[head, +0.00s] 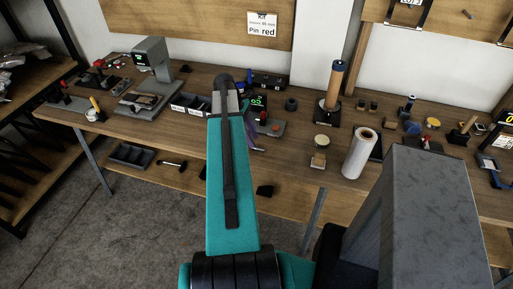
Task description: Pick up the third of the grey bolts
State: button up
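I cannot make out any grey bolts in the head view; things on the bench are small from here, and my own arm hides part of it. My teal arm rises through the middle of the picture, over the workbench (292,138). I cannot see my gripper's fingers. A small compartment bin (190,104) sits on the bench just left of my arm; its contents are too small to tell.
A grey press-like machine (151,58) stands at the bench's left. A black tray (131,155) lies on the lower shelf. Grey floor is open at front left.

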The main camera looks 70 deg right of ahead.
aim_at(257, 148)
jog(key=shift+p+x, duration=0.7)
jog(key=shift+x, duration=1.3)
jog(key=shift+w, duration=0.1)
grip_shut()
